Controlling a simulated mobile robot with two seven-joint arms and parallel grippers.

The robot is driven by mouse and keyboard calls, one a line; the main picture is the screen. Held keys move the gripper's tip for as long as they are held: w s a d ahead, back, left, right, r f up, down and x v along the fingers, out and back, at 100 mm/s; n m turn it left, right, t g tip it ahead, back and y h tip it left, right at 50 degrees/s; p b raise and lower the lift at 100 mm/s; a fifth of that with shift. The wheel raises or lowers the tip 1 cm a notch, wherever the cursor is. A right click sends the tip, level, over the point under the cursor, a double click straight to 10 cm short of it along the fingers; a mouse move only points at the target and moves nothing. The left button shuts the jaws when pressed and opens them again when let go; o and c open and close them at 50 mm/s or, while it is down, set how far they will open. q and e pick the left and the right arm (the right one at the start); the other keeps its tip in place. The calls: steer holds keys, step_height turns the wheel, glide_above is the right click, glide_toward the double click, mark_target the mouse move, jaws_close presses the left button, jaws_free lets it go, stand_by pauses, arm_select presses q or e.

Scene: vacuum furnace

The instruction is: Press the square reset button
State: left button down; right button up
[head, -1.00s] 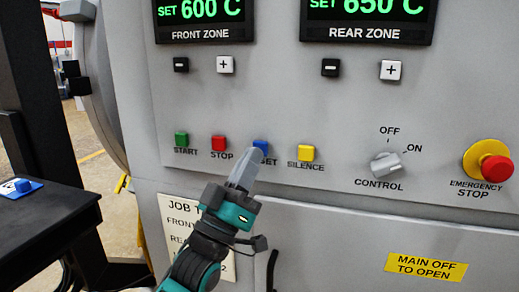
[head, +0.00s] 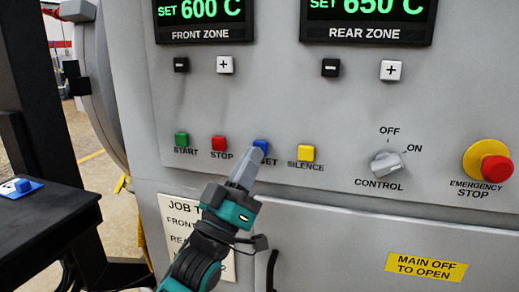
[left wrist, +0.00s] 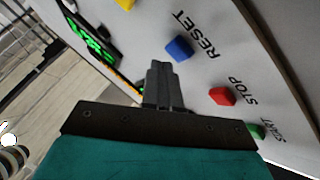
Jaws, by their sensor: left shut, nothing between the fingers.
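The blue square reset button (head: 261,146) sits on the grey furnace panel between the red stop button and the yellow silence button. It also shows clear of the fingers in the left wrist view (left wrist: 179,49), beside the word RESET. My left gripper (head: 252,156) is shut and empty. In the head view its fingertips lie just below the blue button and cover part of the RESET label. In the left wrist view the fingertips (left wrist: 161,66) point toward the panel, beside the blue button; I cannot tell whether they touch it. My right gripper is not in view.
The red stop button (head: 218,143), green start button (head: 181,139) and yellow silence button (head: 306,153) share the row. The control knob (head: 387,164) and red emergency stop (head: 496,169) are to the right. A black table (head: 45,225) stands at the left.

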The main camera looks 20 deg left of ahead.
arm_select(q)
steer(key=shift+w, duration=0.35)
steer(key=shift+w, duration=0.45)
stand_by(0.5)
steer(key=shift+s, duration=0.1)
steer(key=shift+s+p, duration=0.35)
steer(key=shift+s, duration=0.45)
steer(key=s+p, duration=0.1)
steer(key=s, duration=0.4)
steer(key=shift+p, duration=0.3)
stand_by(0.5)
